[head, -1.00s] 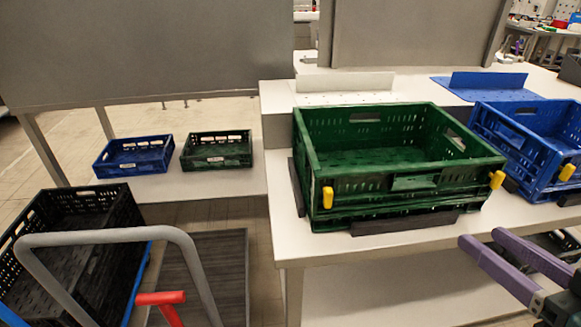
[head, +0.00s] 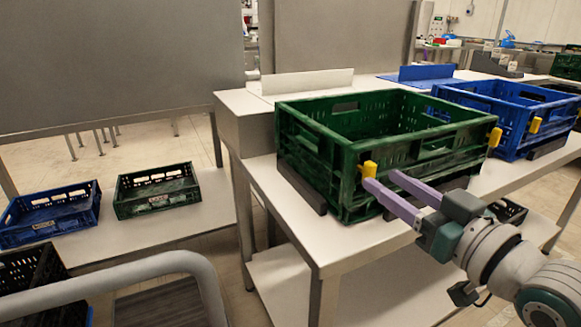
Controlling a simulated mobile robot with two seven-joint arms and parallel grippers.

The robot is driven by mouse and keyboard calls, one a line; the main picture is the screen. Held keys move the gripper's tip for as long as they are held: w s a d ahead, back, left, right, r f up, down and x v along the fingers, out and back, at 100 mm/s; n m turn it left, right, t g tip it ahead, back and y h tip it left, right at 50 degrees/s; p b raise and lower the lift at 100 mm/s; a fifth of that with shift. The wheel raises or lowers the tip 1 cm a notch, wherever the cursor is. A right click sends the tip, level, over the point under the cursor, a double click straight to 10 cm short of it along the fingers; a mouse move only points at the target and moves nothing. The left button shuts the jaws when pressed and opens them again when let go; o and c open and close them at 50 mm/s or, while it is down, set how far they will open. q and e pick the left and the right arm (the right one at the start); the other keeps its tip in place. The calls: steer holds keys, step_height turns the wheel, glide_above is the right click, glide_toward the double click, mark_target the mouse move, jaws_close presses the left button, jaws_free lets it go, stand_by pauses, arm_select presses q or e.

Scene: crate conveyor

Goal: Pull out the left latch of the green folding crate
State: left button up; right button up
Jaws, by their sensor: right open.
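The green folding crate (head: 345,197) stands upright and unfolded on the white table, in the middle of the head view. Its yellow left latch (head: 369,168) is at the near left corner, and its yellow right latch (head: 495,137) is at the near right corner. My right gripper (head: 381,178) is open, with two long purple fingers pointing at the crate's front near the left latch. One fingertip is just below the latch and the other to its right. I cannot tell whether either touches. My left gripper is not in view.
A blue crate (head: 513,106) with a yellow latch stands right of the green one. Dark rails (head: 301,187) lie along the crate's base. A small blue crate (head: 50,217) and a small green crate (head: 157,190) sit on a lower shelf at left. A grey handle bar (head: 120,272) is at lower left.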

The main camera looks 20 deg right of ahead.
mark_target(362, 170)
steer(key=shift+w+a, duration=0.15)
steer(key=shift+w, duration=1.05)
jaws_close()
stand_by(0.6)
